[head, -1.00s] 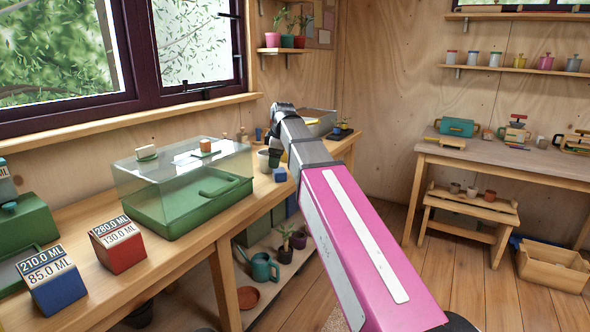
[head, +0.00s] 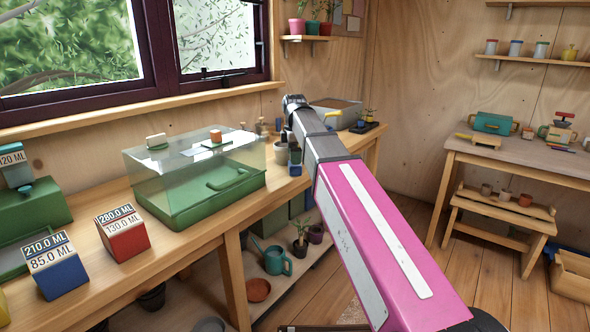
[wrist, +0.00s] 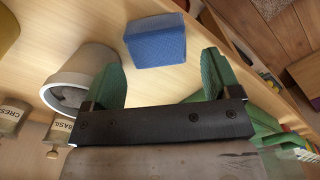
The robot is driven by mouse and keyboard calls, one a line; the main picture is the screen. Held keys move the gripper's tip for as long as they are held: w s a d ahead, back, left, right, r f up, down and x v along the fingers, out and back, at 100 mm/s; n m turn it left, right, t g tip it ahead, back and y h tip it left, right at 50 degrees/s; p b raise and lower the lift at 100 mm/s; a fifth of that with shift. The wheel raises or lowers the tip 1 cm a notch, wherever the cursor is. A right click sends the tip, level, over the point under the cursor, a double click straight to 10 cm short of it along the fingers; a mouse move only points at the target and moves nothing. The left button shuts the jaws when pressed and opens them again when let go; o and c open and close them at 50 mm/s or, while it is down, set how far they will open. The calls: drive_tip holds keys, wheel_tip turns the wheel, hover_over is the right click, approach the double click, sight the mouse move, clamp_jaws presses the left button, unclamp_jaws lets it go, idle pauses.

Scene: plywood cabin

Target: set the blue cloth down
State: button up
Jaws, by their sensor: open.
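In the wrist view a blue, block-shaped thing (wrist: 155,42), which may be the folded blue cloth, rests on the pale wooden bench top (wrist: 190,85). My gripper (wrist: 162,72) is open, its two green fingers spread wide. The blue thing is just beyond the fingertips, between their lines, with no finger seen touching it. In the head view a small blue patch of it shows (head: 295,170) near the bench's front edge, beside my arm. My gripper's fingers are hard to make out there.
A grey-white pot (wrist: 85,75) stands close beside the left finger. On the bench, a green case with a clear lid (head: 205,205), a red labelled block (head: 122,240) and a blue labelled block (head: 58,278) stand to the left. A grey bin (head: 340,112) is behind my arm.

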drive_tip(key=shift+w+d+f, duration=0.15)
drive_tip(key=shift+f, duration=2.4)
drive_tip(key=c, duration=0.8)
drive_tip(key=shift+o, duration=0.2)
drive_tip(key=shift+r, duration=0.15)
